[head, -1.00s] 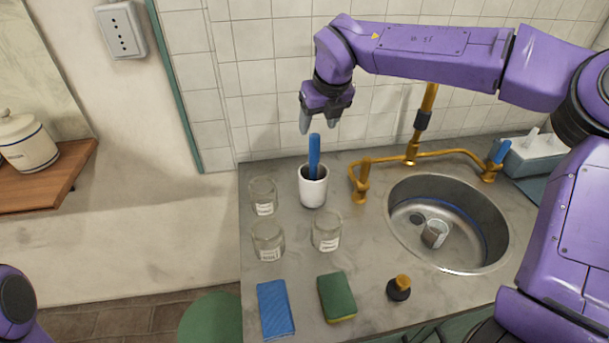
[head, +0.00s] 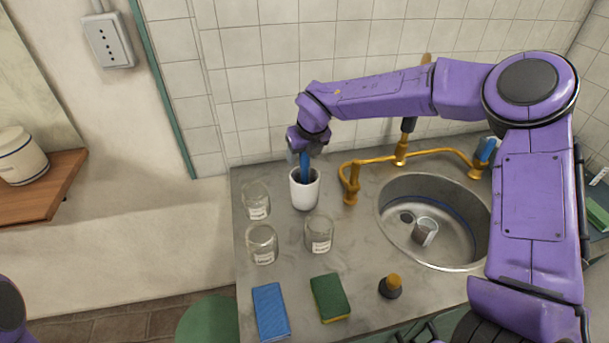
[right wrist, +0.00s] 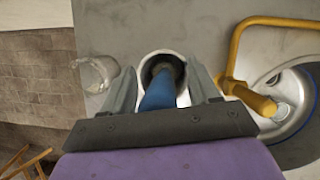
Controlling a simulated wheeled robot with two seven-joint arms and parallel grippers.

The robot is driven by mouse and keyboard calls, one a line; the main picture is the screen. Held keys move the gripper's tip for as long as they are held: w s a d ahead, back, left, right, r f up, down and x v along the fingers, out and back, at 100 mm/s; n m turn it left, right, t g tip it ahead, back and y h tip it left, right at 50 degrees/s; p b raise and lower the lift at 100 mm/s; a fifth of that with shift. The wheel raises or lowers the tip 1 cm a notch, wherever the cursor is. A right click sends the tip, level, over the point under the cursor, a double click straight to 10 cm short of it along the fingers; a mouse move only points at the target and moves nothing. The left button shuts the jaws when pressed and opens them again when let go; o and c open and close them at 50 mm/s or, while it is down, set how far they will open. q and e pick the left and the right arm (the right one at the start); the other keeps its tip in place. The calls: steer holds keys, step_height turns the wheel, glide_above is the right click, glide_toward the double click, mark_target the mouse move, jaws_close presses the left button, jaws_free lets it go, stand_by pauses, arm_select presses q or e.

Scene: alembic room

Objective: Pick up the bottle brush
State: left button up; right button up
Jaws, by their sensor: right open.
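The bottle brush stands in a white cup (head: 305,193) on the counter, with its blue handle (head: 304,166) pointing up. In the right wrist view the handle (right wrist: 158,92) reaches up between my fingers from the cup's dark opening. My right gripper (head: 304,152) is over the cup, pointing down, with its fingers on either side of the handle's upper part. In the right wrist view the open fingers (right wrist: 162,88) have gaps to the handle. The brush's lower end is hidden in the cup. My left gripper is not in view.
Several glass jars stand close by, one left of the cup (head: 256,201) and one in front (head: 319,234). A brass tap (head: 351,185) is just right of the cup, beside the sink (head: 390,238). A blue cloth (head: 270,311) and a green sponge (head: 330,298) lie at the front.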

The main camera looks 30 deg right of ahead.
steer(key=shift+r, duration=0.1)
steer(key=c, duration=1)
steer(key=shift+c, duration=0.2)
steer(key=shift+r, duration=0.1)
